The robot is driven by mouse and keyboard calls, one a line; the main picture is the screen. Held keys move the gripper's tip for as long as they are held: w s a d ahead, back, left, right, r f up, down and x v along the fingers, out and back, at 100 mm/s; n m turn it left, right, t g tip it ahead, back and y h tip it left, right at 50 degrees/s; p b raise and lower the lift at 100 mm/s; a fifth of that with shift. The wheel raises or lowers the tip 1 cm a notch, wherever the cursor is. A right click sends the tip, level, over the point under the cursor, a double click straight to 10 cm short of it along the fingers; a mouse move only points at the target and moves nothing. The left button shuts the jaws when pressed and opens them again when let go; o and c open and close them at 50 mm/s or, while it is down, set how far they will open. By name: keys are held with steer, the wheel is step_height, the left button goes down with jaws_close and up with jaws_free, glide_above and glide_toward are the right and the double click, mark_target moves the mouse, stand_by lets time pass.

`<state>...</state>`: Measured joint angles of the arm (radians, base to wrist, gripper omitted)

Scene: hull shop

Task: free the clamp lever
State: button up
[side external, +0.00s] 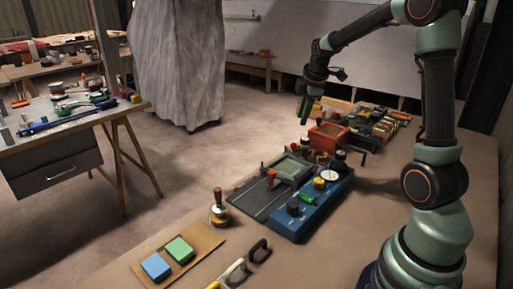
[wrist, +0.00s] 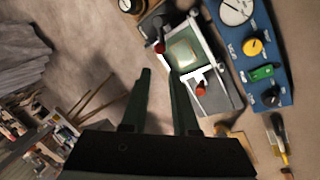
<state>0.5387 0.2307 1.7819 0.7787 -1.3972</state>
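A dark grey clamp fixture (side external: 252,203) with a pale green plate (side external: 292,167) lies on the bench left of a blue panel. A red-topped lever (side external: 271,178) stands on the fixture. In the wrist view the fixture (wrist: 217,95) is at upper right, with a red knob (wrist: 201,91) beside a white bar and another red knob (wrist: 160,47) at its left edge. I cannot tell which knob is the clamp lever. My gripper (side external: 304,112) is raised beyond the fixture, apart from it. In the wrist view its fingers (wrist: 163,82) are spread with nothing between them.
The blue panel (side external: 312,210) with knobs and a dial adjoins the fixture. An orange-red box (side external: 328,137) and assorted parts stand behind it. A tray (side external: 205,244) with blue and green blocks, a brass-based knob (side external: 218,210) and loose handles lie in front.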

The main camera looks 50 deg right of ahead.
steer(key=shift+s+m, duration=0.15)
steer(key=shift+m, duration=0.25)
jaws_close()
step_height(320, 180, down, 10)
steer(key=w+d+m+g, duration=0.1)
steer(key=w+m, duration=0.1)
steer(key=m, duration=1.1)
steer(key=shift+d+f+m+y, duration=0.2)
steer(key=shift+d+m+y, duration=0.1)
